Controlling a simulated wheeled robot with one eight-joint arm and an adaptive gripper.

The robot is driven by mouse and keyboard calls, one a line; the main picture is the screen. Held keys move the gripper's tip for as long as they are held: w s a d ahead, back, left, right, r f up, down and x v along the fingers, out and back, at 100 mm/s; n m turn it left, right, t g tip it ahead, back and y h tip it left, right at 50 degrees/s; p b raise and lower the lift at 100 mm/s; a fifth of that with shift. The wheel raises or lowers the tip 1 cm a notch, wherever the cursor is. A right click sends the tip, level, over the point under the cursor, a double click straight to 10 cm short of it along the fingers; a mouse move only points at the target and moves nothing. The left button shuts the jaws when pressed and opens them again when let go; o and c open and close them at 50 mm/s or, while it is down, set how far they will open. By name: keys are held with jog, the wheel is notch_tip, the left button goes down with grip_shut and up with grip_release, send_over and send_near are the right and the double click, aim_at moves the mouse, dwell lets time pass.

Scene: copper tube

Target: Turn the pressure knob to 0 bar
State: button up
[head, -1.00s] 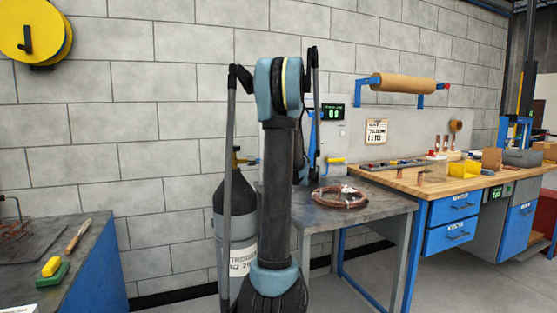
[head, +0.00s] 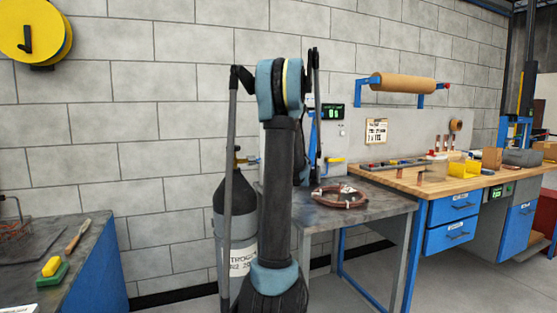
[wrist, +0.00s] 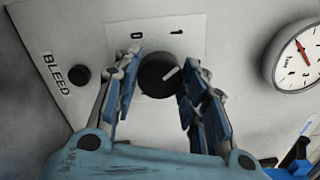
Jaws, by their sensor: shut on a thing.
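In the wrist view the pressure knob (wrist: 157,75) is a round black knob on a pale panel (wrist: 225,65). A white dial gauge (wrist: 299,58) with a red needle is partly cut off at the right edge. In the head view my arm hides the knob and my gripper.
A black button (wrist: 79,74) beside the word BLEED is left of the knob. In the head view a gas cylinder (head: 240,228) stands behind my arm. A copper coil (head: 340,197) lies on the grey table (head: 375,208). A wooden workbench (head: 420,182) is at the right.

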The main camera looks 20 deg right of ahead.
jog(key=shift+d+f+n+y, duration=0.1)
jog(key=shift+n+y, duration=0.05)
jog(key=shift+n, duration=3.95)
jog(key=shift+f+n+y, duration=0.1)
jog(key=shift+n+y, duration=0.05)
jog(key=shift+n, duration=3.95)
jog(key=shift+n, duration=0.3)
jog(key=o, duration=1.1)
jog(key=shift+c, duration=0.2)
jog(key=s, duration=1.2)
jog(key=shift+d, duration=0.35)
jog(key=shift+w+a+f, duration=0.1)
